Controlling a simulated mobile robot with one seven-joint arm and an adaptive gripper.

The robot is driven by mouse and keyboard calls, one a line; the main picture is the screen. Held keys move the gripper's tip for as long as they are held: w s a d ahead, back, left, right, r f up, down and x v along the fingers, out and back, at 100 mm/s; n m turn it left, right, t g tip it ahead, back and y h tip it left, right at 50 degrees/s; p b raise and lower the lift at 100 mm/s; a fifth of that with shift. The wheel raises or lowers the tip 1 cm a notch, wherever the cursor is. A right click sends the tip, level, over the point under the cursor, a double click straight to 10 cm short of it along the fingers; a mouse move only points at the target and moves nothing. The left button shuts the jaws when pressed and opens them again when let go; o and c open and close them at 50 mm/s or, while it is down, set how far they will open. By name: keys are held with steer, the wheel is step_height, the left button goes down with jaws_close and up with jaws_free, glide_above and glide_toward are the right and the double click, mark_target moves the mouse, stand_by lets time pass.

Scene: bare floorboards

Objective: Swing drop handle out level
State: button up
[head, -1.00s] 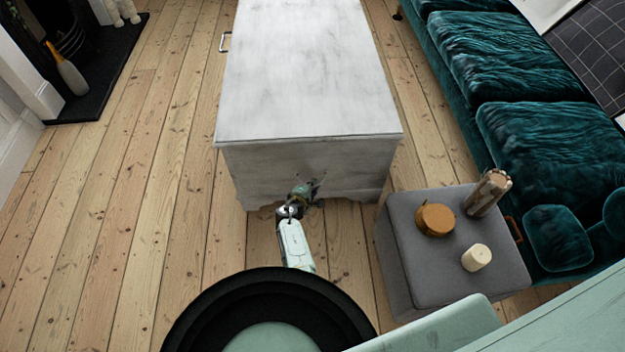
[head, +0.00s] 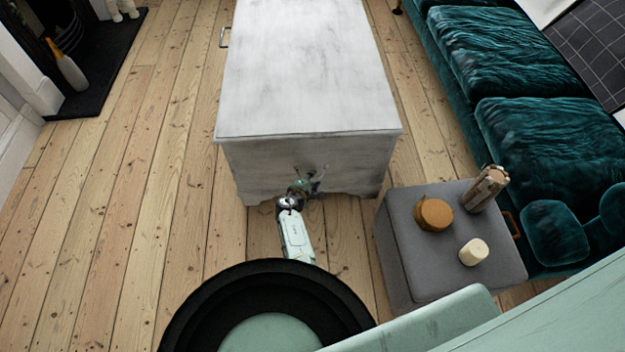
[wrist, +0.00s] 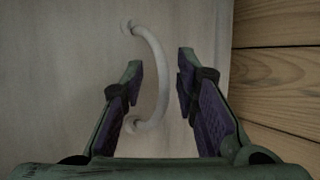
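The drop handle (wrist: 160,75) is a pale curved bow on the end face of a whitewashed wooden chest (head: 308,75). In the wrist view its two mounts are at the left and the bow curves right, towards the floor side. My gripper (wrist: 160,62) is open, with one finger on each side of the bow; I see no clear grip on it. In the head view my gripper (head: 308,182) is close to the lower middle of the chest's near end. There the handle is too small and too mixed with the fingers to make out.
A grey ottoman (head: 400,255) stands at the right, carrying a round brown box (head: 434,215), a cream candle (head: 473,252) and a wooden piece (head: 487,189). A teal sofa (head: 540,140) is beyond. Bare floorboards (head: 130,220) lie open at the left.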

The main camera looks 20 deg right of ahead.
steer(key=shift+s+a, duration=0.1)
steer(key=v, duration=1.1)
steer(key=shift+s+r, duration=0.2)
steer(key=shift+s, duration=0.05)
steer(key=shift+a, duration=0.15)
